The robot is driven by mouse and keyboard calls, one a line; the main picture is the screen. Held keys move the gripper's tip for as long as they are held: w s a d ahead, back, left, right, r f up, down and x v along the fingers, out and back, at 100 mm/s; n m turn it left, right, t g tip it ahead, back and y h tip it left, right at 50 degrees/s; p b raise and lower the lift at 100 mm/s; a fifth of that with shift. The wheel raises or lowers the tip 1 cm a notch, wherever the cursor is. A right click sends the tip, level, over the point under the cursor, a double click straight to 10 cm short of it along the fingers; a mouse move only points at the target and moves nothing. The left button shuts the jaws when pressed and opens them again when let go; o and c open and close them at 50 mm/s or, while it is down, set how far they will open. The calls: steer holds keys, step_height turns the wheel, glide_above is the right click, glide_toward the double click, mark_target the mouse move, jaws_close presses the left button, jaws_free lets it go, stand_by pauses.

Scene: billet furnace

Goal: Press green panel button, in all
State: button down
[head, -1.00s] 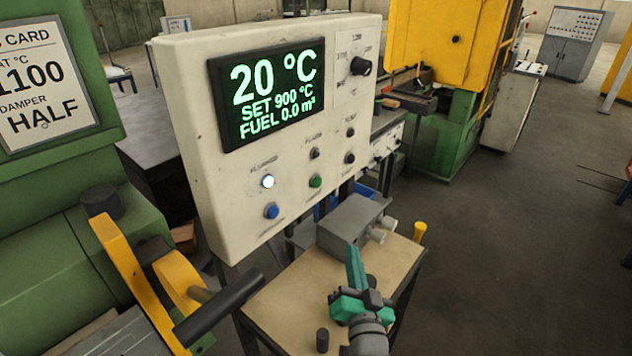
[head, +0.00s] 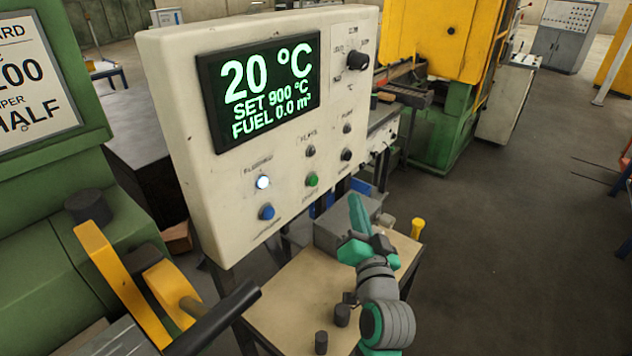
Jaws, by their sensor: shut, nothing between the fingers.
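The green button (head: 312,180) sits in the lower row of the white control panel (head: 180,120), right of a blue button (head: 267,212). Above the blue button a small lamp (head: 263,182) glows white. The panel screen (head: 258,86) reads 20 °C, SET 900 °C, FUEL 0.0 m³. My gripper (head: 360,212), with teal fingers, is shut and empty. It appears below and right of the green button in the picture; I see no contact with the panel.
A grey box (head: 335,235) and dark pegs (head: 321,341) stand on the small table (head: 290,300) below the panel. A yellow lever with a black handle (head: 212,318) juts out at lower left. Open floor (head: 510,240) lies to the right.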

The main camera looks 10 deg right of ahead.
steer(key=w+a, duration=0.5)
steer(key=w, duration=0.1)
stand_by(0.3)
steer(key=shift+w, duration=0.15)
stand_by(1.9)
steer(key=shift+w+a, duration=0.25)
steer(key=shift+w+a, duration=0.25)
steer(key=shift+w, duration=0.1)
stand_by(0.8)
stand_by(0.3)
steer(key=shift+s+d, duration=0.5)
steer(key=shift+s, duration=0.15)
steer(key=shift+s+d, duration=0.8)
steer(key=shift+s, duration=0.2)
steer(key=shift+s+d, duration=0.75)
steer(key=shift+s, duration=0.25)
